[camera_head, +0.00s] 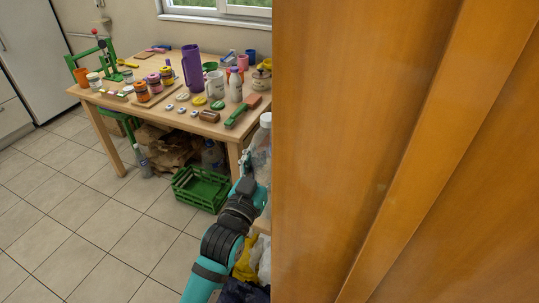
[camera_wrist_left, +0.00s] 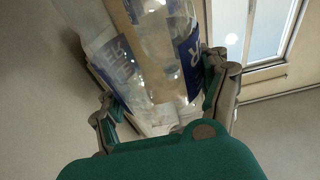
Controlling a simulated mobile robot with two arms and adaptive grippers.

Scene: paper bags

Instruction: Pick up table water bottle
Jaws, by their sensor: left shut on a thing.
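A clear plastic water bottle with a white cap (camera_head: 263,122) stands roughly upright at the edge of the wooden panel in the head view, partly cut off by it. My left gripper (camera_head: 250,178) reaches up to it from below and is shut on it. In the left wrist view the bottle (camera_wrist_left: 158,45), with blue and white labels, sits between the two fingers of the left gripper (camera_wrist_left: 160,92), one finger on each side. What lies under the bottle is hidden. My right gripper is not in view.
A large wooden panel (camera_head: 400,150) fills the right half of the head view, close to my left arm. A wooden table (camera_head: 185,128) crowded with jars, cups and a purple jug (camera_head: 192,69) stands behind. A green crate (camera_head: 199,188) is on the floor. Tiled floor (camera_head: 80,215) is clear at left.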

